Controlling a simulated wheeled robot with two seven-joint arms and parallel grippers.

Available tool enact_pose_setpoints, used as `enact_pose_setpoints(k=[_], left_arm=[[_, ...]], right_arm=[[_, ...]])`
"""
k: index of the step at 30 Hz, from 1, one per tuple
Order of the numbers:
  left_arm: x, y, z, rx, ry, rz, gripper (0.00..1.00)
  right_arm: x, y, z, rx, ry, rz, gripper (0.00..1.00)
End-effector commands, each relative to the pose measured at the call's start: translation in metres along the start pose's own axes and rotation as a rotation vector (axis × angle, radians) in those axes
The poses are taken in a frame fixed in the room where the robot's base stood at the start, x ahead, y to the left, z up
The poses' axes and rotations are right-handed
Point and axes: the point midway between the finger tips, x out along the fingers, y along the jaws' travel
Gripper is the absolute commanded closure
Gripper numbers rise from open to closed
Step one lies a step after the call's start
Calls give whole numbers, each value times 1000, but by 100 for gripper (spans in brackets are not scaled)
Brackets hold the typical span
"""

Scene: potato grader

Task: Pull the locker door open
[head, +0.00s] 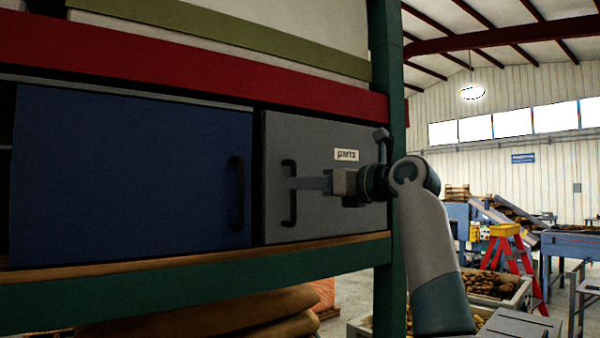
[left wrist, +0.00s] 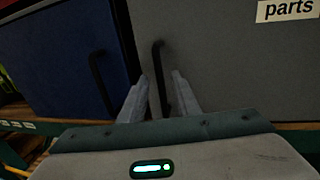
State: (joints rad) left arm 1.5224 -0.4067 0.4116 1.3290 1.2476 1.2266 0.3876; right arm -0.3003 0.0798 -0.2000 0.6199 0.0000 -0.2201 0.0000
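The grey locker door (head: 335,222) bears a "parts" label (head: 346,154) and looks shut on the shelf. Its upright black handle (head: 289,215) is near its left edge. My left gripper (head: 294,184) reaches the handle from the right. In the left wrist view, its two fingers (left wrist: 158,96) are apart, one on each side of the handle (left wrist: 158,62). A gap shows between fingers and handle, so the gripper is open around it. The label (left wrist: 288,9) also shows there. My right gripper is not in view.
A blue locker (head: 120,175) with its own black handle (head: 236,193) stands left of the grey one. A green post (head: 385,60) rises at the right, close to my left arm. The shelf's green front beam (head: 200,287) runs below. Crates and a red stepladder (head: 510,262) stand farther off.

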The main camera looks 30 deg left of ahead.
Motion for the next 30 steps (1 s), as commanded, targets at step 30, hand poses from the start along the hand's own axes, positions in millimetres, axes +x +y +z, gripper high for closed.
enact_pose_setpoints(k=[30], left_arm=[[19, 0, -1, 0, -1, -2, 100]], right_arm=[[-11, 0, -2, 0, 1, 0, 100]])
